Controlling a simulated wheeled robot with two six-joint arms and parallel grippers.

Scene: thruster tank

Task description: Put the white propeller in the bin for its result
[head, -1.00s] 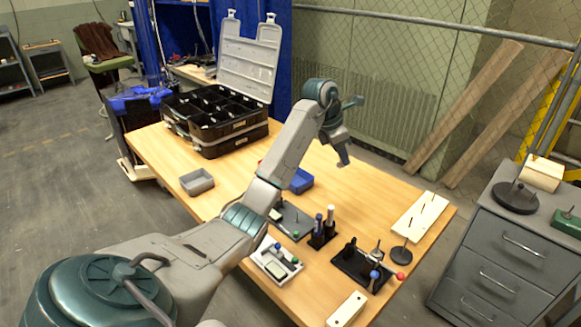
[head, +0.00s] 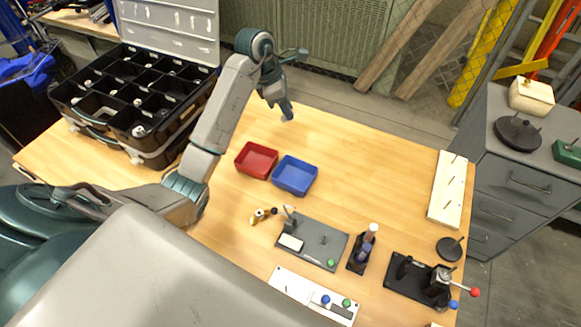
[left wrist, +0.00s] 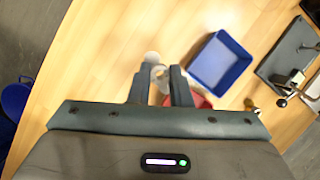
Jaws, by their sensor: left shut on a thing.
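My left gripper (head: 286,110) is over the far part of the table, behind the bins in the head view. It is shut on the white propeller, which shows as a small white tip (head: 288,118) in the head view. In the left wrist view the white propeller (left wrist: 152,58) shows at and between the fingertips of the left gripper (left wrist: 160,75). A red bin (head: 239,168) and a blue bin (head: 311,184) stand side by side on the table and look empty. The left wrist view shows the blue bin (left wrist: 238,72) and part of the red bin (left wrist: 201,101). My right gripper is out of view.
A black compartment case (head: 165,140) with its lid up stands at the left. A grey fixture (head: 315,240), a black stand (head: 357,262), a black clamp fixture (head: 415,277) and a white board (head: 447,190) are on the right.

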